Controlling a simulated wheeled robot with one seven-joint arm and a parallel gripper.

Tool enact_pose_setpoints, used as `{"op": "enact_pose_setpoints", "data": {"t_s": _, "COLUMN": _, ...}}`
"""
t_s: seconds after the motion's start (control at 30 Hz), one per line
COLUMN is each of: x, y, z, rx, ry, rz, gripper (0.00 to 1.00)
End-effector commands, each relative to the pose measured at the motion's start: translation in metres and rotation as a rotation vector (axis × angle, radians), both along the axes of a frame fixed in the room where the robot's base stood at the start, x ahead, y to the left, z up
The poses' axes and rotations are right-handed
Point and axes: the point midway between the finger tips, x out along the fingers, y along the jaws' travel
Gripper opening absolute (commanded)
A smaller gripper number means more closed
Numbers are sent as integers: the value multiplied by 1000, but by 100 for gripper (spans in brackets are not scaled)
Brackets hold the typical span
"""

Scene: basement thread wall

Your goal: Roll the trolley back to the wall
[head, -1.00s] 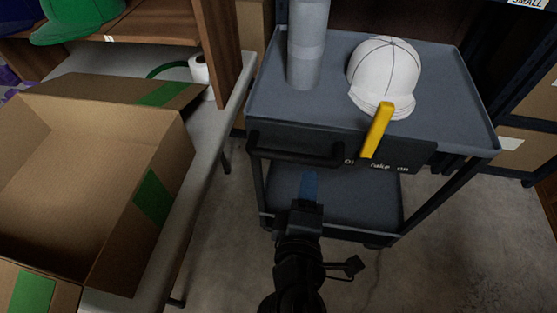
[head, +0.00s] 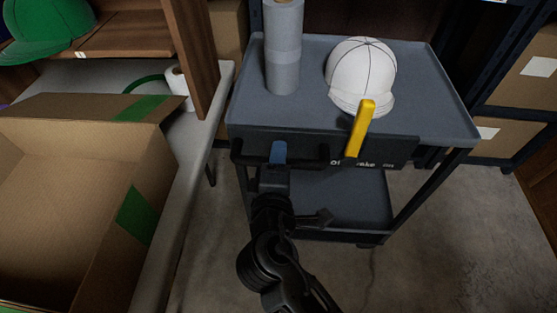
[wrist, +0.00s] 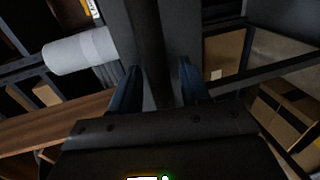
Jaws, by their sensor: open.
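The trolley (head: 420,105) is a grey two-shelf cart standing against dark shelving. A black bar handle (head: 310,160) is on the left of its front panel. A yellow lever (head: 360,130) stands upright beside it, over a partly hidden brake label (head: 385,165). My gripper (head: 279,152) is at the handle, its blue fingertips overlapping the bar. In the wrist view the two blue fingers (wrist: 161,88) stand apart, with the dark handle bar (wrist: 148,50) running between them. The fingers do not appear closed on it.
A white cap (head: 360,70) and a grey roll (head: 284,50) stand on the trolley top. To the left, a table (head: 195,130) holds an open cardboard box (head: 60,120) and a white tape roll (head: 178,85). Boxes (head: 515,120) sit on shelving at right. Floor (head: 430,235) is clear right of the trolley.

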Motion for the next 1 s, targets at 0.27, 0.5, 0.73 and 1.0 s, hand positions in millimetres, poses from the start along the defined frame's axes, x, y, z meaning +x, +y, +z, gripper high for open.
{"op": "enact_pose_setpoints", "data": {"t_s": 0.27, "x": 0, "y": 0, "z": 0, "rx": 0, "ry": 0, "rz": 0, "gripper": 34}}
{"op": "enact_pose_setpoints", "data": {"t_s": 0.5, "x": 0, "y": 0, "z": 0, "rx": 0, "ry": 0, "rz": 0, "gripper": 11}}
{"op": "enact_pose_setpoints", "data": {"t_s": 0.73, "x": 0, "y": 0, "z": 0, "rx": 0, "ry": 0, "rz": 0, "gripper": 0}}
{"op": "enact_pose_setpoints", "data": {"t_s": 1.0, "x": 0, "y": -1, "z": 0, "rx": 0, "ry": 0, "rz": -1, "gripper": 0}}
